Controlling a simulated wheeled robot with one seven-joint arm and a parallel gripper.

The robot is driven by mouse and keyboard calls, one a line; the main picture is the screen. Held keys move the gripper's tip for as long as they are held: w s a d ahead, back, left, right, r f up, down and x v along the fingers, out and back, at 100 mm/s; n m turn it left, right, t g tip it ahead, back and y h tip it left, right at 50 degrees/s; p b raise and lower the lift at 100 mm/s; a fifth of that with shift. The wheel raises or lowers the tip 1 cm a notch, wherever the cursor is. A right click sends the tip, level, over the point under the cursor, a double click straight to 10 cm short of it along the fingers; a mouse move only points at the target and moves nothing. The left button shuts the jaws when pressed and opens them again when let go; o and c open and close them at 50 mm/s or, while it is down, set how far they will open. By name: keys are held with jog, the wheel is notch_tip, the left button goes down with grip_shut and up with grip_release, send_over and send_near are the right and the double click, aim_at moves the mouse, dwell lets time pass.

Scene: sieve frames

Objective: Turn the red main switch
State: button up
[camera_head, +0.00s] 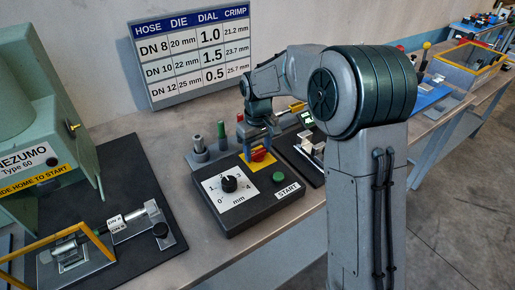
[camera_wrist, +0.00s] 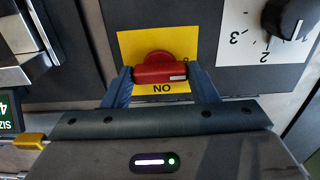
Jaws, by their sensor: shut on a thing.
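The red main switch (camera_wrist: 160,67) sits on a yellow plate (camera_wrist: 126,41) on a dark control box (camera_head: 238,222). My gripper (camera_wrist: 161,74) is shut on the switch, with one blue finger at each end of the bar. In the head view the red switch (camera_head: 258,155) shows below my gripper, partly covered by the fingers.
The box also carries a black dial knob (camera_head: 229,184) on a white scale and a green START button (camera_head: 279,178). A green press (camera_head: 32,115) stands at the left. Metal die parts (camera_head: 200,149) stand behind the box. A chart (camera_head: 190,47) leans on the wall.

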aim_at(257, 151)
jog(key=o, duration=1)
jog(key=shift+r, duration=0.1)
notch_tip(257, 151, up, 14)
jog(key=shift+f, duration=0.1)
